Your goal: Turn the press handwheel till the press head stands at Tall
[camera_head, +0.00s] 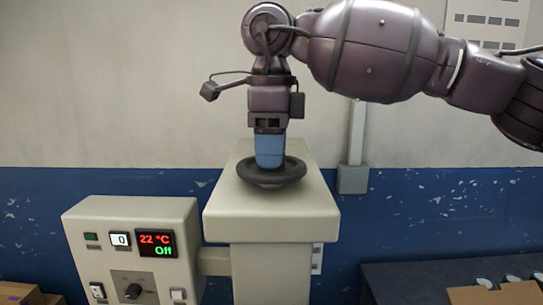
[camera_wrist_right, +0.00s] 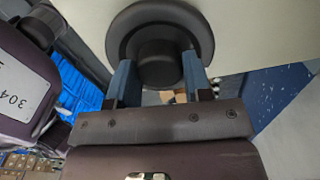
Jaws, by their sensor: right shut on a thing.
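The press handwheel (camera_head: 272,182) is a dark round wheel lying flat on top of the cream press housing (camera_head: 270,216). My right gripper (camera_head: 269,163) points straight down at its middle, with blue fingers. In the right wrist view the handwheel (camera_wrist_right: 160,22) shows its rim and raised hub, and the fingers of the right gripper (camera_wrist_right: 160,66) stand on either side of the hub, shut on it. The press head and any height marks, including Tall, are not visible. My left gripper is not in view.
A dark surface (camera_head: 420,280) with boxes lies at right. A grey wall box (camera_head: 352,179) is behind.

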